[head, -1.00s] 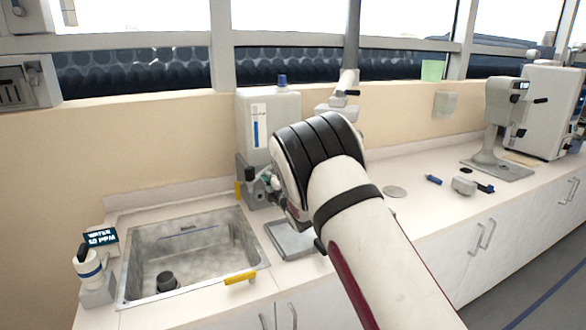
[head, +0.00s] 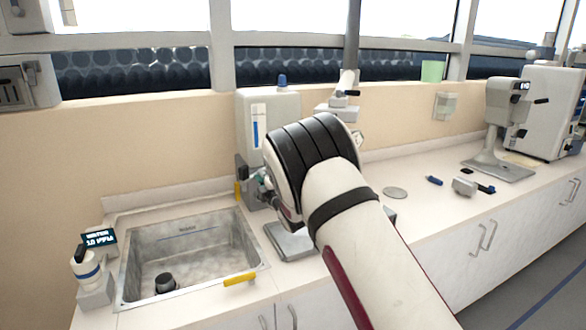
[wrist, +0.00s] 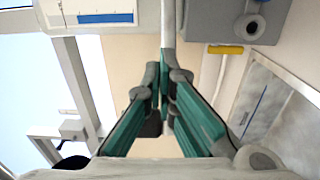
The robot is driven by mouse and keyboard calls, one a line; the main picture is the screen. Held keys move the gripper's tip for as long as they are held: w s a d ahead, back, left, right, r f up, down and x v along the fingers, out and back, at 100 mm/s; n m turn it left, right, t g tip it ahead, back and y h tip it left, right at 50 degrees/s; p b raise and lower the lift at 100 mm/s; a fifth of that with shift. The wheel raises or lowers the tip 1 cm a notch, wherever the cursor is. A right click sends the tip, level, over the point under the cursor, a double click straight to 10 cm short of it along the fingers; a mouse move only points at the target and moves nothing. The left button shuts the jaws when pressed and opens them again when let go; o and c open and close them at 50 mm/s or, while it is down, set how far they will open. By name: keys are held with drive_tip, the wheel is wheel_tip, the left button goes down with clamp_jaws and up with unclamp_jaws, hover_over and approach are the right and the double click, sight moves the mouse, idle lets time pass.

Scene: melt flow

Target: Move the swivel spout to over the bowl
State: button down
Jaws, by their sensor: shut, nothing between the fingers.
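The sink basin (head: 215,252), likely the bowl, is set into the counter at left. It also shows at the right edge of the wrist view (wrist: 285,112). My gripper (wrist: 166,72) has teal fingers that converge, shut and empty. A pale upright tube (wrist: 168,25) shows just beyond the fingertips; it may be the swivel spout, but I cannot tell for sure, nor whether they touch. In the head view my gripper (head: 263,184) is mostly hidden by my arm, beside the white dispenser (head: 257,120). The spout's full shape is hidden there.
A yellow handle (head: 240,279) lies at the sink's front right edge. A small bottle-like fixture (head: 86,268) and a display (head: 99,239) stand left of the sink. A metal tray (head: 288,244) sits right of it. The counter farther right holds small items and a grey stand (head: 497,130).

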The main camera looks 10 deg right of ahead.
sight(249, 178)
drive_tip(key=shift+w+a, duration=0.25)
drive_tip(key=shift+a, duration=0.3)
drive_tip(key=shift+w+a+b, duration=0.15)
drive_tip(key=shift+a+b, duration=0.45)
drive_tip(key=shift+a, duration=0.05)
drive_tip(key=shift+w+a, duration=0.15)
drive_tip(key=shift+a, duration=0.15)
drive_tip(key=shift+w+a+b, duration=0.2)
drive_tip(key=shift+a+b, duration=0.3)
drive_tip(key=shift+a, duration=0.15)
drive_tip(key=shift+w+a, duration=0.1)
drive_tip(key=shift+a, duration=0.2)
drive_tip(key=shift+a+b, duration=0.2)
drive_tip(key=shift+b, duration=0.1)
